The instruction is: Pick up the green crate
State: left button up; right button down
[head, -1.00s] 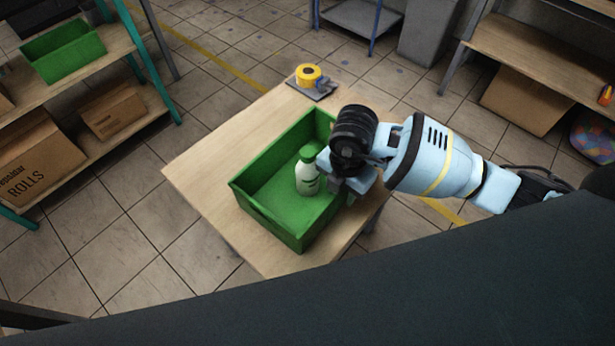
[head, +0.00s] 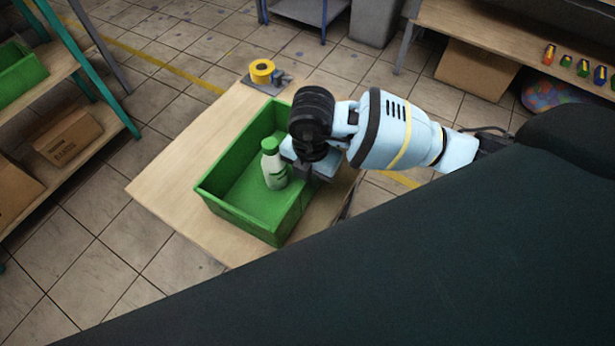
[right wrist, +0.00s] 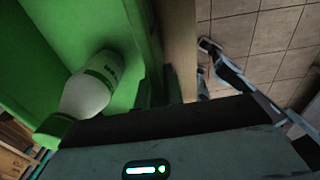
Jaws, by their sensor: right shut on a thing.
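The green crate (head: 236,217) sits at the wooden table's right side in the head view; I cannot tell whether its base touches the tabletop. A white bottle with a green cap (head: 275,168) stands inside it, near the right wall. My right gripper (head: 308,170) is shut on the crate's right wall, close beside the bottle; its fingertips are mostly hidden by the wrist. The right wrist view shows the crate's green wall (right wrist: 140,40) at the jaws and the bottle (right wrist: 88,90) inside. My left gripper is not in view.
The wooden table (head: 165,180) has bare room left of the crate. A yellow tape roll (head: 262,70) sits on a dark dispenser at its back corner. A shelf with boxes (head: 68,138) stands at left, and a wooden bench (head: 490,40) at upper right. Tiled floor lies between.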

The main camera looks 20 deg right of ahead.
notch_tip(320, 180, up, 2)
jog(key=s+a, duration=0.3)
jog(key=s, duration=0.4)
jog(key=s+a+r, duration=0.1)
jog(key=s+a, duration=0.3)
jog(key=s, duration=0.3)
jog(key=shift+s+r, duration=0.25)
jog(key=shift+d, duration=0.1)
jog(key=w+d+r+m, duration=0.4)
jog(key=d+r+m, duration=0.1)
jog(key=m, duration=0.7)
jog(key=w+d+r+m, duration=0.5)
jog(key=d+m, duration=0.1)
jog(key=m, duration=0.7)
jog(key=shift+d, duration=0.35)
jog(key=shift+a, duration=0.1)
